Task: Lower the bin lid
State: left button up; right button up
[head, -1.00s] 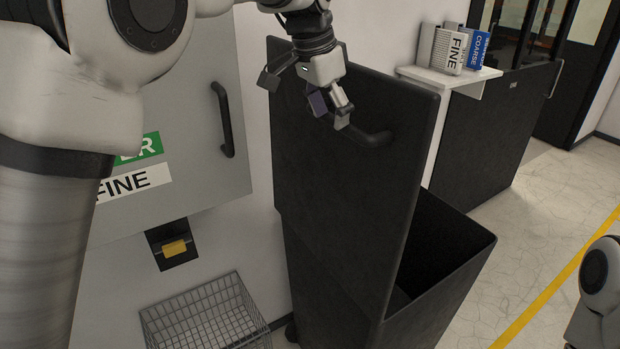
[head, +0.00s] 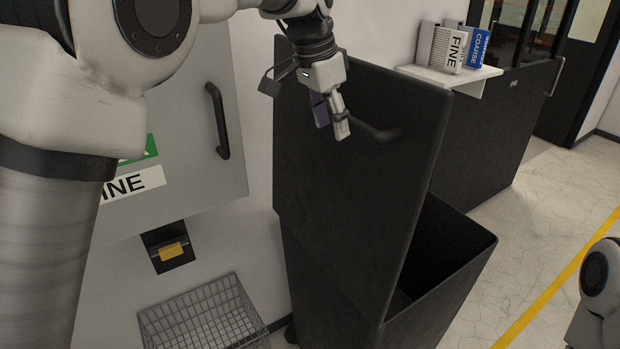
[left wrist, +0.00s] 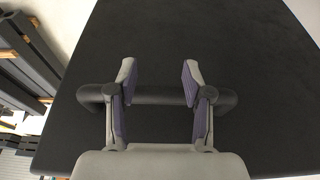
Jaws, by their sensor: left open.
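The black bin (head: 440,270) stands with its lid (head: 340,190) raised, a tall tilted panel that leaves the bin's mouth open at the right. A dark bar handle (head: 382,134) sits near the top of the lid; its left part is hidden behind my fingers. My left gripper (head: 331,125) is at the handle, open and empty. In the left wrist view the handle (left wrist: 160,95) runs crosswise behind and between the spread fingers (left wrist: 157,75) of my left gripper. I cannot tell whether they touch it. My right gripper is out of view.
A grey wall cabinet (head: 190,195) with its own handle is left of the bin. A wire basket (head: 205,318) is below it. A white shelf (head: 450,80) with FINE and COARSE boxes stands behind right.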

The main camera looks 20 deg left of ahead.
pick_arm(q)
jog(key=p+v, duration=0.1)
jog(key=v, duration=0.5)
jog(key=shift+r, duration=0.1)
jog(key=v, duration=1.2)
